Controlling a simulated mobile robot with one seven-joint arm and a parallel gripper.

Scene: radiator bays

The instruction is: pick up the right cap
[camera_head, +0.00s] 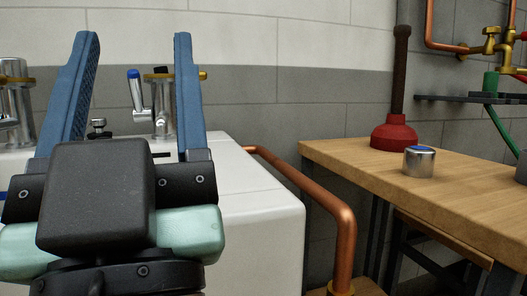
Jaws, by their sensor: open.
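A short silver cap (419,161) with a blue top stands upright on the wooden bench (340,158) at the right, in front of a red plunger. It is the only loose cap I can make out. My gripper (135,42) is in the left part of the view, its two blue fingers pointing up and spread wide apart. It is open, and I see nothing held between the fingers. It is well to the left of the cap and apart from it. The gripper hides part of the white basin behind it.
The plunger (394,132) with a dark handle stands just behind the cap. A white basin (262,205) with chrome taps (162,105) is at the left. A copper pipe (318,190) bends between basin and bench. Brass valves (490,42) and pipes are at upper right.

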